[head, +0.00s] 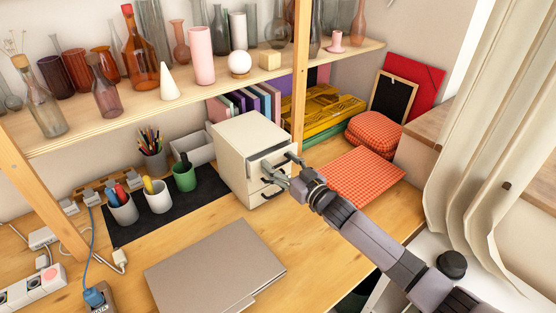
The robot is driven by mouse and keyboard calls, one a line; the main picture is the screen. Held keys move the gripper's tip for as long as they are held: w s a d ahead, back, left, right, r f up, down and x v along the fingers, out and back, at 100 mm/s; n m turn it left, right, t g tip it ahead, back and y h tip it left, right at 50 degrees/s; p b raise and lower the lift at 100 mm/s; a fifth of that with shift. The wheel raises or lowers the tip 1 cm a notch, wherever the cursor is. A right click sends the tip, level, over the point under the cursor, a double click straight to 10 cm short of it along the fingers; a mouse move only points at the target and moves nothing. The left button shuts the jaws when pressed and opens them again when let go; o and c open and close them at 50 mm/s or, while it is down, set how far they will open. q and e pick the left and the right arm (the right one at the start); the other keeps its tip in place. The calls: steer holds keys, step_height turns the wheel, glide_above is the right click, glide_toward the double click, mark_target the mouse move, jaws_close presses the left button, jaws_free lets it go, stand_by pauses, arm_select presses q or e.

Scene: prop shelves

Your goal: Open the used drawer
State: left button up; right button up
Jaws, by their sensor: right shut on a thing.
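A small cream drawer unit (236,157) stands on the wooden desk below the shelf, its front facing right and toward me. Its drawers are stacked, with dark handles on the front. My right gripper (277,172) is at the drawer front, shut on a drawer handle. The fingers cover most of that handle, and I cannot tell clearly which drawer it belongs to or how far it stands out. My left gripper is not in view.
A closed laptop (215,270) lies in front of the drawer unit. Cups with pens stand on a black mat (205,190) to its left. A red checked cloth (362,176) lies to the right. A shelf (120,110) of glassware hangs above, with a wooden post (300,75) close behind the unit.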

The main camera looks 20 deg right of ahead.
steer(key=p+v, duration=0.3)
steer(key=v, duration=0.7)
steer(key=o, duration=1.2)
steer(key=shift+d, duration=0.1)
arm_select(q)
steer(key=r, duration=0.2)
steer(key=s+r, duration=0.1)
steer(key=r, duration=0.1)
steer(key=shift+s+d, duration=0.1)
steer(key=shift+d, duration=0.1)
arm_select(e)
steer(key=shift+o, duration=1.1)
steer(key=shift+f, duration=0.1)
